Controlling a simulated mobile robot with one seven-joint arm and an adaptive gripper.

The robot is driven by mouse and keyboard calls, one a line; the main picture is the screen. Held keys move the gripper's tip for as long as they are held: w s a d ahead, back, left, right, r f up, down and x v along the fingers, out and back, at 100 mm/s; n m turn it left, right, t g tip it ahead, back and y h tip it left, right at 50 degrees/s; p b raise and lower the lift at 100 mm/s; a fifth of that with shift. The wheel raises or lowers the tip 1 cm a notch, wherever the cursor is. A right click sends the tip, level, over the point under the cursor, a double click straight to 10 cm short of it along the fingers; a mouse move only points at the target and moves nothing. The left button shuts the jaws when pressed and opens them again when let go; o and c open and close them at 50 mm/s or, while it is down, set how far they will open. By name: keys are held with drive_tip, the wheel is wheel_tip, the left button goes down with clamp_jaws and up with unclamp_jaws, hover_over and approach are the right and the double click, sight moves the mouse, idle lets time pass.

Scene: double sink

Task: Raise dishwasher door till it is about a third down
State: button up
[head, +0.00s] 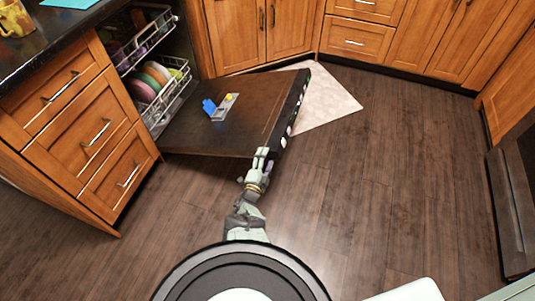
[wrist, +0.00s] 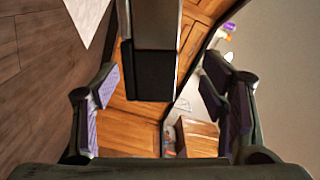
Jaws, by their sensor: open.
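The dishwasher door (head: 225,125) is lowered and lies close to flat, its dark inner face up, in the head view. A blue, grey and yellow detergent dispenser (head: 220,106) sits on that face. The door's free edge (head: 292,105) carries small controls and points right. My gripper (head: 263,156) is at the door's near corner, by the free edge. In the wrist view my gripper (wrist: 163,105) is open, its purple-padded fingers spread wide. A dark slab, apparently part of the door, shows in the gap between them; I cannot tell whether they touch it.
Dish racks (head: 160,90) with several plates stand inside the dishwasher. Wooden drawers (head: 90,135) are on the left, more cabinets (head: 365,35) at the back. A pale mat (head: 325,103) lies beyond the door. The floor (head: 370,210) to the right is clear.

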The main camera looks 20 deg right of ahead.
drive_tip(key=shift+p+v, duration=1.1)
drive_tip(key=shift+v, duration=1.2)
drive_tip(key=shift+c, duration=0.5)
